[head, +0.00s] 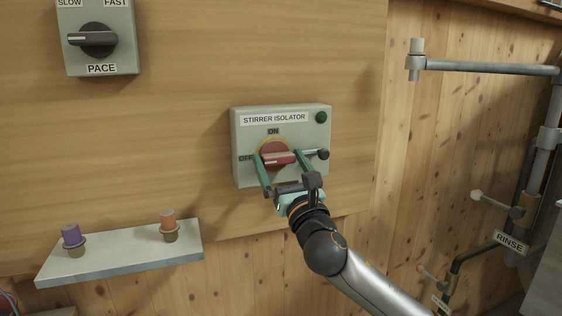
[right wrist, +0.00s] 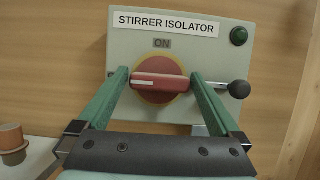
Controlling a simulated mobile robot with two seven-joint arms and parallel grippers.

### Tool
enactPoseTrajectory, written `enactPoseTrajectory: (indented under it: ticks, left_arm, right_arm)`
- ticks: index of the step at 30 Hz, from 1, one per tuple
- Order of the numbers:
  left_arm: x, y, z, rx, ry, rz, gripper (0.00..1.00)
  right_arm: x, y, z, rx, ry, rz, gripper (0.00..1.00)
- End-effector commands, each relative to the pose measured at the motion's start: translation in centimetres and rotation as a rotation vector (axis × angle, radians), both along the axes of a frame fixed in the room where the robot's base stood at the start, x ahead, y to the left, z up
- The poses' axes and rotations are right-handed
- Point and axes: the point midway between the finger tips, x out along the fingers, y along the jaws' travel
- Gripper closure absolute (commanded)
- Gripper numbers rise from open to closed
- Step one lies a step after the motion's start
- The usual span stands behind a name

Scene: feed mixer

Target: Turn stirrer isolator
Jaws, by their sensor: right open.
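The stirrer isolator is a grey-green box (head: 243,172) on the wooden wall, labelled STIRRER ISOLATOR. Its red rotary knob (head: 271,159) lies on a yellow ring, with the bar roughly level and its white mark at the left, the OFF side. ON is printed above. The knob also shows in the right wrist view (right wrist: 160,81). My right gripper (head: 278,155) is open, its green fingers to the left and right of the knob's bar. In the right wrist view (right wrist: 160,75) small gaps seem to show beside the bar; contact is unclear. My left gripper is out of view.
A black ball-ended lever (head: 323,154) sticks out right of the knob, close to the right finger. A green button (head: 321,117) is above it. A PACE dial box (head: 100,55) is upper left. A shelf (head: 120,255) holds two stoppered pieces. Pipes (head: 490,68) stand at right.

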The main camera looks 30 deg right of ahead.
Motion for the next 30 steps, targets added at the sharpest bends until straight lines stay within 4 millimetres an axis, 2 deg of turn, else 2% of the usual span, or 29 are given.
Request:
enactPoseTrajectory:
  ticks: [4, 21, 30]
  left_arm:
    - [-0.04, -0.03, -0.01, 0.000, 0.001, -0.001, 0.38]
    - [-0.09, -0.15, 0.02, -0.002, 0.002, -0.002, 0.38]
    - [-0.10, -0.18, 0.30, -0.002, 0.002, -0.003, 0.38]
  right_arm:
    - [-0.01, 0.00, -0.03, 0.000, 0.000, 0.000, 0.02]
    - [-0.04, 0.00, -0.04, 0.000, 0.000, 0.000, 0.66]
    - [-0.03, 0.04, 0.01, 0.039, -0.008, -0.001, 0.66]
